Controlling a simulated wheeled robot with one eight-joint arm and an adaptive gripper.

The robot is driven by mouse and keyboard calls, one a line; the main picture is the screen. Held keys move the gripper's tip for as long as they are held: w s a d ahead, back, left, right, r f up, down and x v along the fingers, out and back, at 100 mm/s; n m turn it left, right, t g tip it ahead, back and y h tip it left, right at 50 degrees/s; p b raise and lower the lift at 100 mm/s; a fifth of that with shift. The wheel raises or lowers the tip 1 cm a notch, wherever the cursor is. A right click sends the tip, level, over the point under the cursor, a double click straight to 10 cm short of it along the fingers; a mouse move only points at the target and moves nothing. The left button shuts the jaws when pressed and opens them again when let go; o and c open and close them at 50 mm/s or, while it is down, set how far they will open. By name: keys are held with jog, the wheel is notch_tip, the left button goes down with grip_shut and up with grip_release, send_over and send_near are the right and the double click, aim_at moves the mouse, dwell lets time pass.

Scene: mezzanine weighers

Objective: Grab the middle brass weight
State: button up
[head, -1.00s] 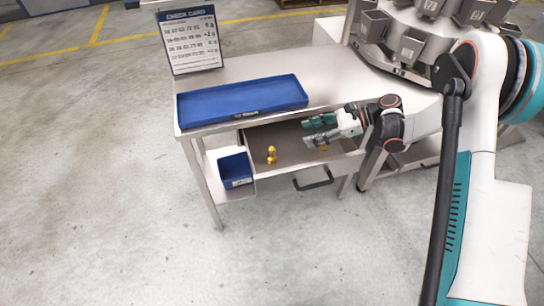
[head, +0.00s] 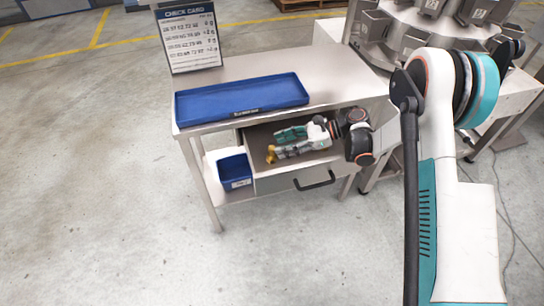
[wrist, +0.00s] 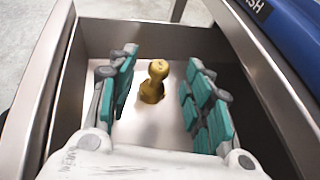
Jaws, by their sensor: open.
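A brass weight (wrist: 153,84) with a round knob stands on the floor of the open drawer (head: 285,181). In the wrist view it is between the teal finger pads, near the fingertips, with a gap on each side. My gripper (wrist: 161,66) is open and empty, reaching low inside the drawer. In the head view my gripper (head: 274,144) partly hides the weight (head: 270,156), which shows at its fingertips near the drawer's left end. I see only this one weight, so I cannot tell whether it is the middle one.
The drawer's metal walls (wrist: 50,85) stand close on both sides of the fingers. A blue tray (head: 190,111) lies on the tabletop above. A small blue bin (head: 235,169) is on the lower shelf, left of the drawer. A check card (head: 188,38) stands at the back left.

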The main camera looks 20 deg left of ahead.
aim_at(272, 147)
jog(key=b+x, duration=0.1)
jog(key=x, duration=0.1)
jog(key=b+x, duration=0.1)
jog(key=x, duration=0.1)
jog(key=shift+d+f, duration=0.1)
jog(key=shift+f, duration=0.15)
jog(key=shift+a, duration=0.35)
grip_shut()
jog(key=shift+r, duration=0.1)
